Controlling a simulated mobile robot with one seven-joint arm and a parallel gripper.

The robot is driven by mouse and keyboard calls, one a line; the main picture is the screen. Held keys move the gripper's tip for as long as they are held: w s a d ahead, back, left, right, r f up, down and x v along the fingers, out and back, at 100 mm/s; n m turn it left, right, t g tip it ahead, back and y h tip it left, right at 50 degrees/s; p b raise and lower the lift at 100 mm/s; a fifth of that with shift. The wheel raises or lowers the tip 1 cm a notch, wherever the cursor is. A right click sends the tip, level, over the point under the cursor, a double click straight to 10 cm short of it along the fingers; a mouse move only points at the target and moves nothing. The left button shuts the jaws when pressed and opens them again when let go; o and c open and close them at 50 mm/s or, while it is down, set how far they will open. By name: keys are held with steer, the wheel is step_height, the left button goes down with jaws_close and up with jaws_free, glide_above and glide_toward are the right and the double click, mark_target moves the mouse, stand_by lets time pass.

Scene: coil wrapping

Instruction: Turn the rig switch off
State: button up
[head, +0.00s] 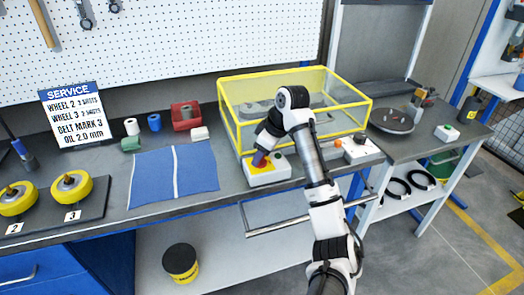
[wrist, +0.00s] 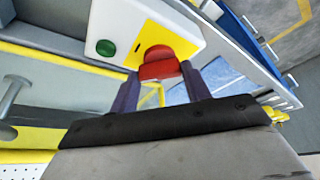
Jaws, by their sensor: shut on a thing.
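The rig switch is a white box (head: 268,178) on the bench, in front of the yellow-framed cage. In the wrist view the white box (wrist: 102,22) has a green button (wrist: 105,47) and a yellow plate (wrist: 137,45) bearing a red knob (wrist: 158,62). My gripper (head: 260,160) is down at the box. In the wrist view, my gripper's (wrist: 158,80) two dark fingers are on either side of the red knob, shut on it. The knob's lower part is partly hidden between the fingers. I cannot read the switch's setting.
The yellow-framed cage (head: 232,119) stands close behind the box. Another white box (head: 366,151) is to the right. A blue mat (head: 150,178), a service sign (head: 75,115) and yellow wheels (head: 72,187) are to the left. A round grey plate (head: 391,121) is at the right.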

steer(key=n, duration=0.2)
steer(key=n+g+p, duration=0.1)
steer(key=n, duration=0.1)
steer(key=shift+w+r+n+g+y+p, duration=0.1)
steer(key=shift+w+n+g+y+p, duration=0.05)
steer(key=shift+n+g+y+p, duration=0.15)
steer(key=n, duration=0.2)
steer(key=n+g, duration=0.1)
steer(key=n, duration=0.1)
steer(key=shift+w+g, duration=0.1)
steer(key=shift+g, duration=0.2)
steer(key=shift+c, duration=0.2)
steer(key=shift+n, duration=0.3)
steer(key=o, duration=1)
steer(key=v, duration=1.3)
steer(key=shift+w+r+b, duration=0.2)
steer(key=shift+r+b, duration=0.15)
steer(key=shift+b, duration=0.05)
steer(key=shift+a+f, duration=0.1)
